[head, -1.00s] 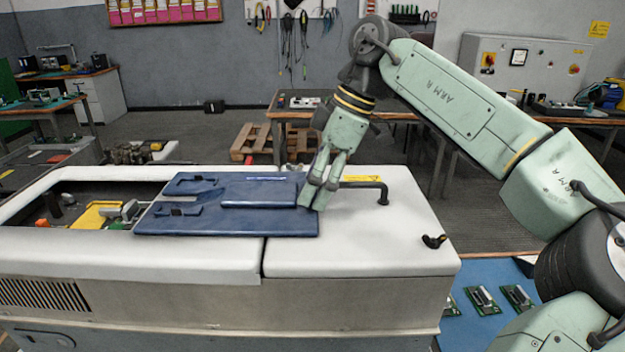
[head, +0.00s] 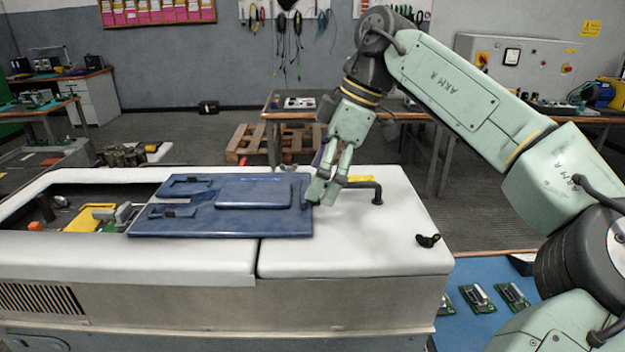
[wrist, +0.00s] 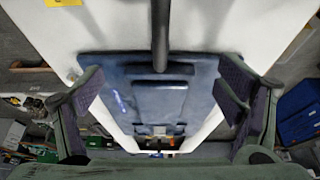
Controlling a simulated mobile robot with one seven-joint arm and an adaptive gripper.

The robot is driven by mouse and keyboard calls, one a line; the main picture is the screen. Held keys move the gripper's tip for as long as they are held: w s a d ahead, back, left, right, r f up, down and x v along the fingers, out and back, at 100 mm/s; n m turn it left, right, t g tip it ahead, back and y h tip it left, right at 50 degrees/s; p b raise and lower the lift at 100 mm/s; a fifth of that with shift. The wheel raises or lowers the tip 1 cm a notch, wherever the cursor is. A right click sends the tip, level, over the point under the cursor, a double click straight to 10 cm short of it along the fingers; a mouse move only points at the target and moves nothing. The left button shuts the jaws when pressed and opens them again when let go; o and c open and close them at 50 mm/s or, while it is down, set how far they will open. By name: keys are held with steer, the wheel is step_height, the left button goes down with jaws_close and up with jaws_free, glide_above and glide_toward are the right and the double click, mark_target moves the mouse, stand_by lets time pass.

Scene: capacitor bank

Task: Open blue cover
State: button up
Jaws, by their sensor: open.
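The blue cover (head: 225,226) lies flat on the white-topped housing, to the right of the housing's open bay. It has a raised panel and small raised fittings on top. My gripper (head: 320,192) points down at the cover's right end, beside the black handle (head: 377,192). I cannot tell whether it touches the cover.
The open bay on the left holds yellow and grey parts (head: 90,216). A small black object (head: 428,240) lies on the white top at right. Circuit boards (head: 478,298) lie on a blue surface at lower right. A workbench (head: 290,112) and wooden pallet (head: 245,143) stand behind.

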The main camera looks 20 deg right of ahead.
steer(key=s+d, duration=0.1)
steer(key=d, duration=0.2)
steer(key=s+d, duration=0.1)
steer(key=d, duration=0.3)
steer(key=s+d, duration=0.1)
steer(key=d, duration=0.2)
steer(key=shift+s+d, duration=0.25)
steer(key=shift+f, duration=0.1)
